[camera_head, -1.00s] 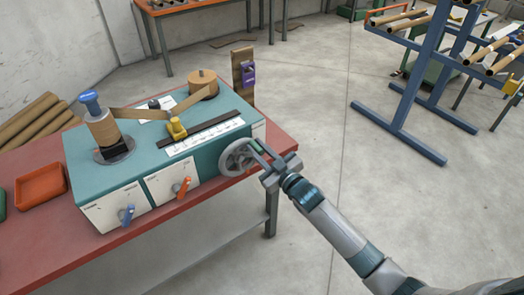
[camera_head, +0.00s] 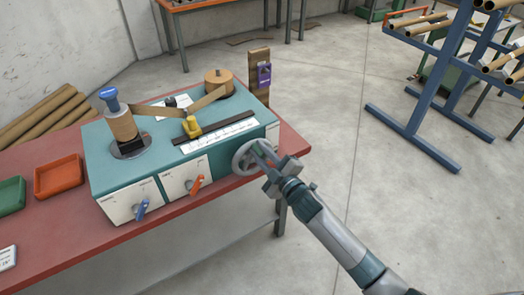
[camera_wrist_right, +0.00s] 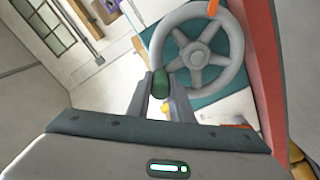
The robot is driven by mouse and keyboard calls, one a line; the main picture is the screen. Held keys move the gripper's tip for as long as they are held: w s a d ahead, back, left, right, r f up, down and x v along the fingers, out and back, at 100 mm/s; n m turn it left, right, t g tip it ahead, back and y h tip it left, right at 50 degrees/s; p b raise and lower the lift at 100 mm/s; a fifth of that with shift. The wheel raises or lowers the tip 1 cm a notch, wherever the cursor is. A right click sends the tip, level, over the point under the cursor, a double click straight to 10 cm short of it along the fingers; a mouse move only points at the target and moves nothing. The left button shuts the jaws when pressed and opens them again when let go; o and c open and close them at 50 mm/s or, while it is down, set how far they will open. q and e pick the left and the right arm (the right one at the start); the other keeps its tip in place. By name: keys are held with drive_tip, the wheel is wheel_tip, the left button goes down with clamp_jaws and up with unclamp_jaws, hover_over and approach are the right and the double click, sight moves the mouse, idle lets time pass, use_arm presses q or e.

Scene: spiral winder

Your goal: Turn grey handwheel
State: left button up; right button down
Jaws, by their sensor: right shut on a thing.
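The grey handwheel (camera_head: 237,160) sits on the right end of the teal winder (camera_head: 130,178). In the right wrist view the spoked handwheel (camera_wrist_right: 200,56) fills the upper middle, with an orange mark at its top rim. My right gripper (camera_head: 264,152) is at the wheel's right side. In the wrist view its fingers (camera_wrist_right: 161,88) are shut on the dark green handle knob (camera_wrist_right: 160,83) at the wheel's lower left. The knob is largely hidden in the head view. My left gripper is not in view.
The winder stands on a red bench (camera_head: 60,226) with an orange tray (camera_head: 58,177) and a green tray (camera_head: 10,196). A brown strip runs between two spools. A yellow guide (camera_head: 192,127) sits on a dark rail. A blue rack (camera_head: 420,95) stands right; open floor lies between.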

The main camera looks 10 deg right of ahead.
drive_tip(key=c, duration=1.6)
unclamp_jaws()
drive_tip(key=shift+b+v, duration=2.35)
drive_tip(key=shift+v, duration=6.4)
